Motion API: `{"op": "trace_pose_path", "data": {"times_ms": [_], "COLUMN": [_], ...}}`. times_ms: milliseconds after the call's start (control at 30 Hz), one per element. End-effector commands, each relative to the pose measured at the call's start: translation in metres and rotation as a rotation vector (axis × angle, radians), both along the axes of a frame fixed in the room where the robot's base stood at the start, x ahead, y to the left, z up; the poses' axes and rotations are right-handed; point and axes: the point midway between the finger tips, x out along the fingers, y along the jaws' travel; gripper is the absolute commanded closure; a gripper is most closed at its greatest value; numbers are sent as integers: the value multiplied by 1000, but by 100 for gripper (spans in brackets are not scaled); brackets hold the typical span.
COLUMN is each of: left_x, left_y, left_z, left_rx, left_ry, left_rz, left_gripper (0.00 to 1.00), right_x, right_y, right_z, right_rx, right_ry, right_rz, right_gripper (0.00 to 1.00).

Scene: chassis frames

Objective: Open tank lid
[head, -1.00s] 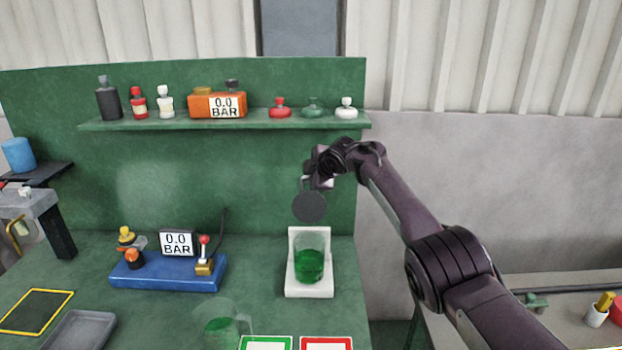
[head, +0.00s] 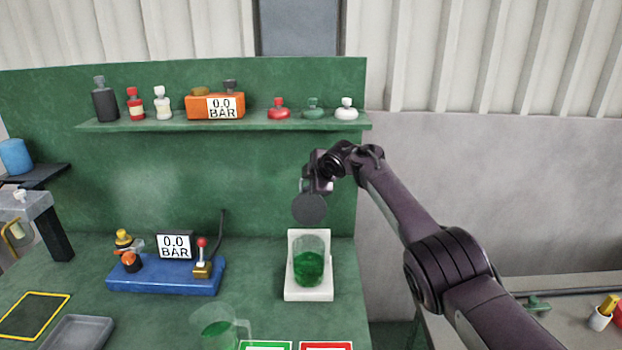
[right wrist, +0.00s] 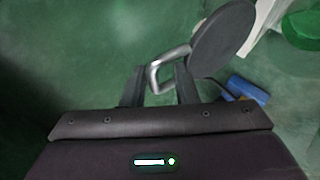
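The tank is a clear beaker of green liquid (head: 308,268) standing open-topped on a white L-shaped stand (head: 321,293). Its lid, a dark round disc (head: 309,209), hangs tilted in the air above and behind the tank, apart from it. My right gripper (head: 306,185) is above the disc. In the right wrist view the lid (right wrist: 224,38) has a grey metal loop handle (right wrist: 168,70), and the fingers of the right gripper (right wrist: 160,84) are at this handle, shut on it. My left gripper is not in view.
A blue unit with a gauge (head: 165,283) stands left of the tank. A glass jug of green liquid (head: 217,328) and green (head: 266,346) and red (head: 326,346) cards are in front. A shelf (head: 225,125) with bottles runs above. Bench between blue unit and stand is clear.

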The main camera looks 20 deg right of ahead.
Motion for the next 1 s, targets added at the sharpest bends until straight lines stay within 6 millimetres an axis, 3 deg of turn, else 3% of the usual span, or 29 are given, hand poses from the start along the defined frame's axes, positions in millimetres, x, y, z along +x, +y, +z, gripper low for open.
{"op": "trace_pose_path", "data": {"times_ms": [567, 1000], "left_x": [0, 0], "left_y": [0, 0], "left_z": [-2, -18], "left_rx": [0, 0], "left_ry": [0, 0], "left_rz": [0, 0], "left_gripper": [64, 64], "right_x": [-2, -36], "right_y": [4, -8], "right_z": [3, 30], "right_rx": [4, 2], "right_ry": [-3, -7], "right_rz": [12, 6], "right_gripper": [69, 69]}}
